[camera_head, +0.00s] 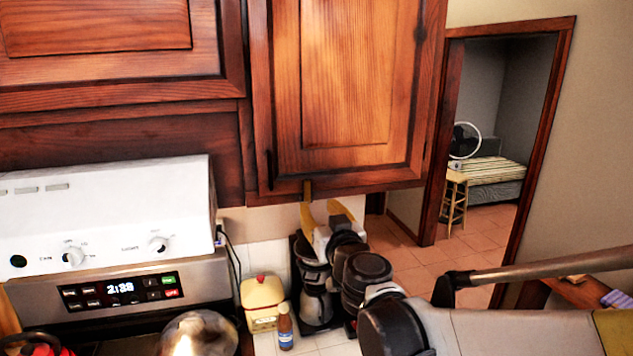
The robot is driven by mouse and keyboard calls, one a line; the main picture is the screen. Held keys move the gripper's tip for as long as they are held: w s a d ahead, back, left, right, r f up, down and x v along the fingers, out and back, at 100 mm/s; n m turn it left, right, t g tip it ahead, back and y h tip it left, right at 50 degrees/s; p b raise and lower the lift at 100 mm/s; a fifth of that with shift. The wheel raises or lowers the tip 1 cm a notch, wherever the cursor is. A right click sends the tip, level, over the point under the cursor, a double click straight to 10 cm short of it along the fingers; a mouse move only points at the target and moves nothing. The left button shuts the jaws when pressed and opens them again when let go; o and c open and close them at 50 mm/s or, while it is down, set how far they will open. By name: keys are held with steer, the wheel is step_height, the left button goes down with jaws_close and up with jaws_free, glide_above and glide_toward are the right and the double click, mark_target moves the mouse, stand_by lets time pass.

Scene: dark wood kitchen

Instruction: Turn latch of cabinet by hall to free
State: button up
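The cabinet by the hall (345,80) is a reddish wood wall cabinet with its door shut, just left of the doorway. A small brown-gold latch (307,189) sits upright at the bottom edge of its door. My gripper (318,205) is under the cabinet, pointing up, with its two yellow fingers spread apart and nothing visible between them. The left fingertip is at the latch's lower end in the picture; I cannot tell whether they touch. My arm comes in from the lower right.
A white stove (105,225) stands at the left with a pot (199,335) at the bottom edge. A yellow-red container (262,302), a bottle (285,327) and a dark coffee maker (315,300) stand on the counter below my gripper. The hall doorway (495,150) opens at the right.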

mark_target(308, 191)
steer(key=p+x, duration=0.1)
steer(key=x, duration=0.8)
steer(key=shift+w+f, duration=0.15)
steer(key=shift+w, duration=0.2)
steer(key=shift+s, duration=0.1)
jaws_close()
